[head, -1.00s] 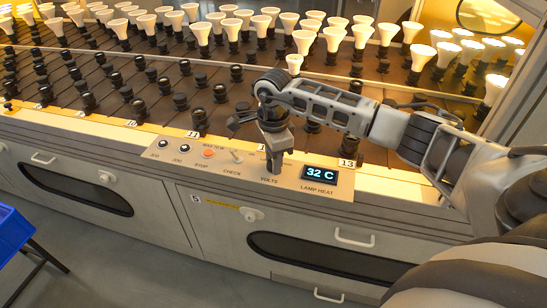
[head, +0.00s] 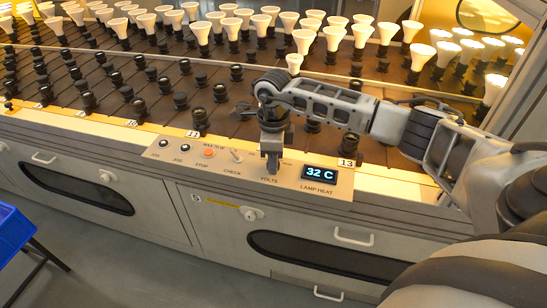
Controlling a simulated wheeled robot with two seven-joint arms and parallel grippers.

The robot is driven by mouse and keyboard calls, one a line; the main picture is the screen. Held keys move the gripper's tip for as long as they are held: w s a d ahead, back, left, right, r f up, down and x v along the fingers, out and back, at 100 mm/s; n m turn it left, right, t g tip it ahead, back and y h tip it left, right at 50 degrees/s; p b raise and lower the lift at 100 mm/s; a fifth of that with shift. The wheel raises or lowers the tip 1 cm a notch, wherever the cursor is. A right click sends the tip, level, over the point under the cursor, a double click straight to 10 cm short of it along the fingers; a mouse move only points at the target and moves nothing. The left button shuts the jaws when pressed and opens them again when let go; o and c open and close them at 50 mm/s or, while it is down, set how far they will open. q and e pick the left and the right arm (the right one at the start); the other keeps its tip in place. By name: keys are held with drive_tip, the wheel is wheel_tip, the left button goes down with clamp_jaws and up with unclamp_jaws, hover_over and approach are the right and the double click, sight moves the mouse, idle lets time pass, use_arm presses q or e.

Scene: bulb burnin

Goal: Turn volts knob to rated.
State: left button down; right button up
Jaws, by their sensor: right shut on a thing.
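My right gripper (head: 272,160) points down over the spot labelled VOLTS on the control panel (head: 225,173). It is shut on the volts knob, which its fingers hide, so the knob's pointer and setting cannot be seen. The panel also carries two black JOG buttons, a red STOP button (head: 208,152), a CHECK toggle (head: 237,155) and a LAMP HEAT display (head: 319,174) reading 32 C. My left gripper is not in view.
Behind the panel is a sloped rack with rows of black sockets (head: 220,92), many holding white bulbs (head: 262,22). Grey cabinet doors with handles (head: 352,240) lie below. A blue bin (head: 12,230) stands at the lower left, with open floor beside it.

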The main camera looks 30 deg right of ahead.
drive_tip(key=o, duration=1)
wheel_tip(320, 180, up, 16)
drive_tip(key=shift+r, duration=0.1)
idle(0.4)
